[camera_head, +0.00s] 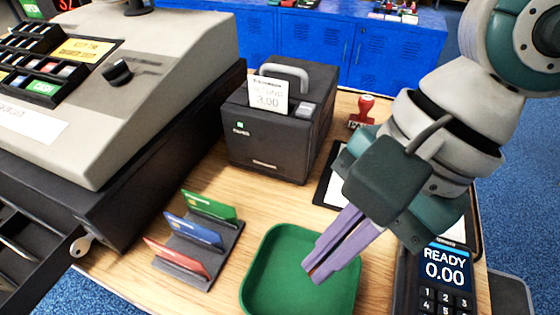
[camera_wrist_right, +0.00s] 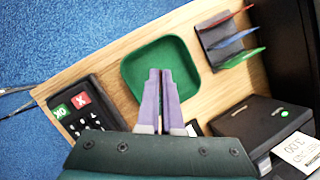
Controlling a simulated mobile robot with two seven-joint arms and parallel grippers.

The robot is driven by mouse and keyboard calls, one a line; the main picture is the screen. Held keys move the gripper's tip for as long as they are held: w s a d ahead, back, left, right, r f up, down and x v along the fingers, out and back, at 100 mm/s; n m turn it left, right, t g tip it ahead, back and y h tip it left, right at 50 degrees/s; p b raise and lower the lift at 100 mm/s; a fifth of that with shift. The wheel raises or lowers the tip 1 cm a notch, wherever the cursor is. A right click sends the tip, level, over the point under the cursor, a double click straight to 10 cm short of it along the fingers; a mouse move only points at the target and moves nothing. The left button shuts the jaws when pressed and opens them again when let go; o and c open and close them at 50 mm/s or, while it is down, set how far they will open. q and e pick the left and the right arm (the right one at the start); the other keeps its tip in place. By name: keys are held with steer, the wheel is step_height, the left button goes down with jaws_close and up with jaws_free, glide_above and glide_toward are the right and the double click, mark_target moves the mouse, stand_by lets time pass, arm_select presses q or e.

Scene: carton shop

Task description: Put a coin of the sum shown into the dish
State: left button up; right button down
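The green dish (camera_head: 262,272) sits on the wooden counter, and it also shows in the right wrist view (camera_wrist_right: 133,75). No coin is visible on the part of its floor that I can see. My right gripper (camera_head: 314,274) points down over the dish, its two purple fingers close together. They also show in the right wrist view (camera_wrist_right: 160,75). I see no coin between them, though the tips hide part of the dish. My left gripper is out of view.
A card rack (camera_head: 205,255) with red, blue and green cards stands left of the dish. A card terminal (camera_head: 440,275) reading READY 0.00 stands right. The cash register (camera_head: 110,105) has an open drawer (camera_head: 25,240) at far left. A red stamp (camera_head: 364,108) stands behind.

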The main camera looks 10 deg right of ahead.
steer(key=shift+f, duration=0.2)
steer(key=c, duration=1)
jaws_free()
steer(key=b+v, duration=0.1)
steer(key=v, duration=0.9)
